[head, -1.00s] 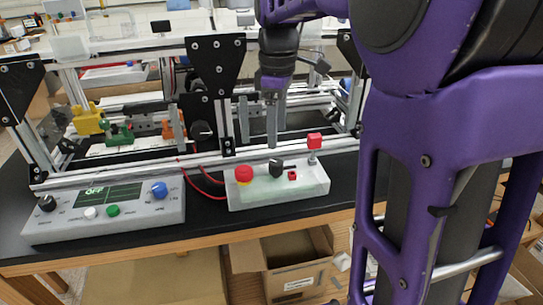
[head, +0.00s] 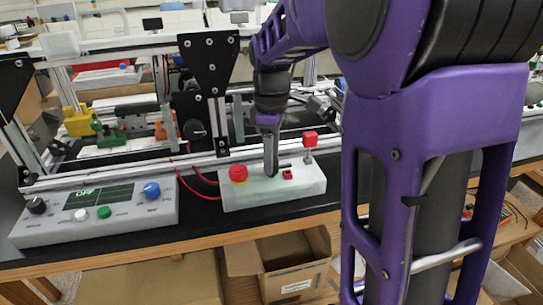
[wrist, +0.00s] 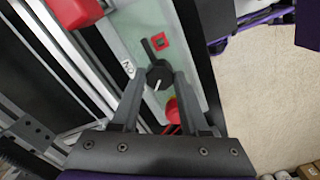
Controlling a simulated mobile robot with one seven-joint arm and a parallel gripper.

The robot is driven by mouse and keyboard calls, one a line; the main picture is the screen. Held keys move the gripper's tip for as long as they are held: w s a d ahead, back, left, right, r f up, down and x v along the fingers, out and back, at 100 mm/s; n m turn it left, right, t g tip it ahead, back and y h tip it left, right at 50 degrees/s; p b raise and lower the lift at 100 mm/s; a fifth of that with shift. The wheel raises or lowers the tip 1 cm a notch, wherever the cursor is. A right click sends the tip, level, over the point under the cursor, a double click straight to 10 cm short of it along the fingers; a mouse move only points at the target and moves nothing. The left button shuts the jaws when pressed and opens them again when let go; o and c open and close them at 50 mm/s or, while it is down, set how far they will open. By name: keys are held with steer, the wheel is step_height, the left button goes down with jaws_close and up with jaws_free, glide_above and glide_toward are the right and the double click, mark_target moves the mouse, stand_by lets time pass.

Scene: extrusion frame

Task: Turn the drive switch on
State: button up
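The drive switch is a black rotary knob (wrist: 158,74) with a white mark, on the pale switch box (head: 235,202). A narrow black bar extends from it toward a small red square button (wrist: 161,41). In the wrist view a label beside the knob reads like "ON", turned sideways. My gripper (wrist: 160,77) is open, with one finger on each side of the knob; I cannot tell whether they touch it. In the head view my gripper (head: 271,174) points straight down over the box and hides most of the knob. The control panel's screen (head: 105,195) reads "OFF".
A red mushroom button (head: 238,174) sits left of the knob. A red block on a post (head: 310,139) stands at the box's back right. The extrusion frame's rail (head: 130,177) runs close behind. An open cardboard box (head: 285,262) is below the table edge.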

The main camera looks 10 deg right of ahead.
jaws_close()
steer(key=shift+r+m, duration=0.1)
steer(key=shift+m, duration=0.3)
steer(key=m+p, duration=0.2)
steer(key=shift+m, duration=0.4)
steer(key=m+p, duration=0.2)
steer(key=m, duration=0.3)
steer(key=shift+p, duration=0.4)
steer(key=m+p, duration=0.1)
steer(key=m, duration=0.4)
steer(key=shift+p, duration=0.35)
steer(key=m+p, duration=0.1)
steer(key=m, duration=0.3)
steer(key=shift+m, duration=0.3)
